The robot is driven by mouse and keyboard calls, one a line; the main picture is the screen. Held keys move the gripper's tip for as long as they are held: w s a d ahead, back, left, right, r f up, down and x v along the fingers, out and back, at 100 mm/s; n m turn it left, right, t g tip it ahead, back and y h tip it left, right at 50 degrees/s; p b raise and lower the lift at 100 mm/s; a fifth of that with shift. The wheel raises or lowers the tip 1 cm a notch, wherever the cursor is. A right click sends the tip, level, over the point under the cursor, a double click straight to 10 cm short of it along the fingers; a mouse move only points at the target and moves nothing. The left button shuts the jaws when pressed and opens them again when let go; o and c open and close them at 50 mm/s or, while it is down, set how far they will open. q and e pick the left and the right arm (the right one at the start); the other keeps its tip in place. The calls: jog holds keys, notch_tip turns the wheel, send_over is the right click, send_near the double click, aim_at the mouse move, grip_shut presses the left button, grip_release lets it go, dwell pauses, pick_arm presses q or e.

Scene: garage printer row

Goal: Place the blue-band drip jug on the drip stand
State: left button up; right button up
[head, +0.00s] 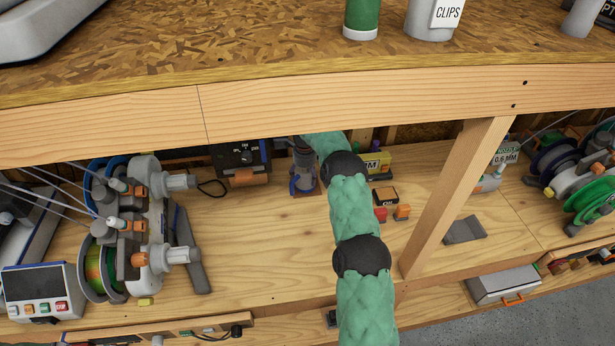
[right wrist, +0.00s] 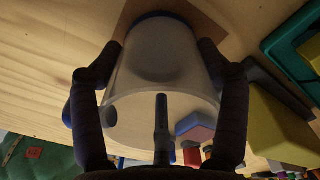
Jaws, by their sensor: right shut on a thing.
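The drip jug (head: 303,181) is a greyish, see-through vessel with a blue band near its base, under the shelf. In the right wrist view the jug (right wrist: 160,75) fills the middle, its blue band at the far end. My right gripper (right wrist: 160,50) is shut on the jug, with one dark finger on each side. In the head view the right gripper (head: 301,152) is small and partly hidden by my green-sleeved arm. A brown flat square (right wrist: 207,22) lies at the jug's base; I cannot tell whether it is the drip stand or whether the jug touches it. My left gripper is not in view.
The shelf beam (head: 270,105) hangs above; a wooden post (head: 460,195) stands right.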

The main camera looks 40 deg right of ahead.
jog(key=o, duration=0.8)
jog(key=shift+w, duration=0.1)
jog(key=o, duration=0.4)
jog(key=shift+s+d, duration=0.1)
jog(key=shift+s, duration=0.1)
jog(key=shift+w, duration=0.1)
notch_tip(320, 180, up, 12)
jog(key=p, duration=0.1)
jog(key=shift+p, duration=0.35)
